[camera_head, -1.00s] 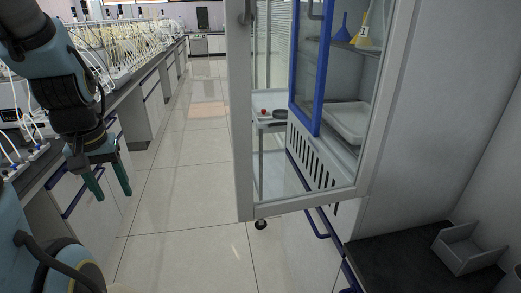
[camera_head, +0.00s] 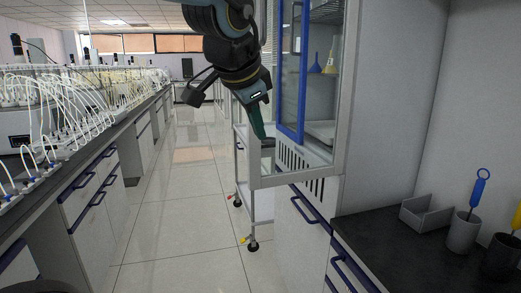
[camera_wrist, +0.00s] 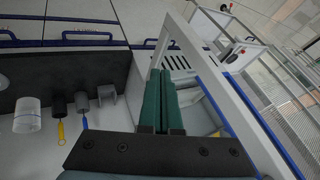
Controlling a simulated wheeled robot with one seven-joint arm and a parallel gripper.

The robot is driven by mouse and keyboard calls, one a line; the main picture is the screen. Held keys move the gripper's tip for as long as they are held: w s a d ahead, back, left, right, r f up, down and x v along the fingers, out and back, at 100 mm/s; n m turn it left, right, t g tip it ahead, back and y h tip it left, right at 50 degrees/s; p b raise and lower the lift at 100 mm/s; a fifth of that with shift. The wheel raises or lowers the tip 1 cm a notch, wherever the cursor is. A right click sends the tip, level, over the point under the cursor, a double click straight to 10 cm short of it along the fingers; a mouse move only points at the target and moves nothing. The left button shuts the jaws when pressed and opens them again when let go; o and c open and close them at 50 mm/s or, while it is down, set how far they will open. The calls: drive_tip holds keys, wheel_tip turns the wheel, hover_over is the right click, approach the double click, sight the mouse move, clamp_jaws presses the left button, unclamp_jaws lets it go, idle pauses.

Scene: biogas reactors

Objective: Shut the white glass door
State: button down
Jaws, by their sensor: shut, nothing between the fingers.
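The white glass door (camera_head: 296,178) stands open, swung out from the cabinet at right in the head view. In the wrist view its white frame (camera_wrist: 213,72) runs diagonally from the top middle to the lower right. My gripper (camera_head: 263,128) hangs down by the door's left edge and overlaps it in the head view. Its green fingers (camera_wrist: 162,90) are together and empty, close to the frame in the wrist view. I cannot tell whether they touch the door. My gripper hides part of the frame's left side.
A blue-framed door (camera_head: 291,75) stands inside the white frame. A trolley (camera_head: 258,205) stands behind the door. At right, a dark counter (camera_head: 385,245) holds a grey box (camera_head: 425,217) and cups with tools. The left bench (camera_head: 100,95) carries many tubes. The aisle floor is clear.

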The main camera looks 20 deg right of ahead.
sight(262, 150)
drive_tip(key=b+x, duration=0.2)
drive_tip(key=x, duration=0.1)
drive_tip(key=w+b+x, duration=0.1)
drive_tip(key=b+x, duration=0.1)
drive_tip(key=x, duration=0.2)
drive_tip(key=w+r+b+x, duration=0.1)
drive_tip(key=b+x, duration=0.1)
drive_tip(key=x, duration=0.2)
drive_tip(key=shift+w+a, duration=0.15)
drive_tip(key=shift+w, duration=0.05)
drive_tip(key=shift+w+f, duration=0.1)
drive_tip(key=shift+w, duration=0.45)
